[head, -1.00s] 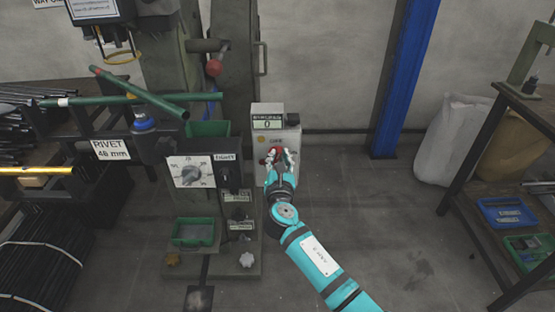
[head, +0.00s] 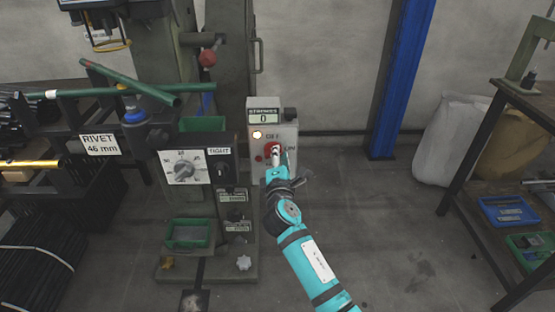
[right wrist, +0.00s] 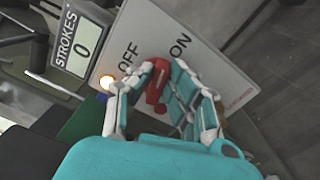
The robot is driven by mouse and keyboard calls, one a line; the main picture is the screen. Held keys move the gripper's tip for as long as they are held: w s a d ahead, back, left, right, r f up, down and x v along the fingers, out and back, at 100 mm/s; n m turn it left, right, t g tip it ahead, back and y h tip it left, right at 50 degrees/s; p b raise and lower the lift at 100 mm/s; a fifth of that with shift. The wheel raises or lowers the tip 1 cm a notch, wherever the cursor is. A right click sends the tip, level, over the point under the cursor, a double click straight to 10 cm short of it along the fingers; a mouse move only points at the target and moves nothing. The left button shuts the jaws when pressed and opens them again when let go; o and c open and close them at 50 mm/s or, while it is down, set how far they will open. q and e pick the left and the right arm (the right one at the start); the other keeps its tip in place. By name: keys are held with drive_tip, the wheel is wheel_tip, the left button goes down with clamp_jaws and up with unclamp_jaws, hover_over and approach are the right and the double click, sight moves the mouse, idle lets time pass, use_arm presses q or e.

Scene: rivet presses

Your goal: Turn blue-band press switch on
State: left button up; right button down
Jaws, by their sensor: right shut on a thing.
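A light-grey switch box (head: 285,137) stands against the press column in the head view, with a STROKES display (head: 264,117) reading 0. A red rotary switch (right wrist: 157,82) sits on its face below the OFF and ON labels. My right gripper (head: 275,154) reaches it from the front. In the right wrist view its fingers (right wrist: 157,92) are shut on the red switch handle, which lies between them. Fingers partly cover the switch, so I cannot tell which label it points to. A lamp (right wrist: 106,82) by OFF glows. My left gripper is not in view.
A press panel with a dial (head: 184,167) and a TIGHT label stands left of the box. Green rods (head: 130,88) and a RIVET 46 mm sign (head: 100,145) are farther left.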

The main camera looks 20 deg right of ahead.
use_arm(q)
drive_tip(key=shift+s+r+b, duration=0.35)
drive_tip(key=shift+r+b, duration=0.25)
drive_tip(key=shift+b, duration=0.05)
use_arm(e)
drive_tip(key=shift+f+m, duration=0.15)
drive_tip(key=shift+m, duration=0.7)
drive_tip(key=shift+f+m, duration=0.15)
drive_tip(key=shift+m, duration=0.7)
drive_tip(key=c, duration=1.3)
unclamp_jaws()
drive_tip(key=shift+s, duration=0.1)
drive_tip(key=v, duration=1.1)
drive_tip(key=shift+s+a+r, duration=0.1)
drive_tip(key=shift+s, duration=0.3)
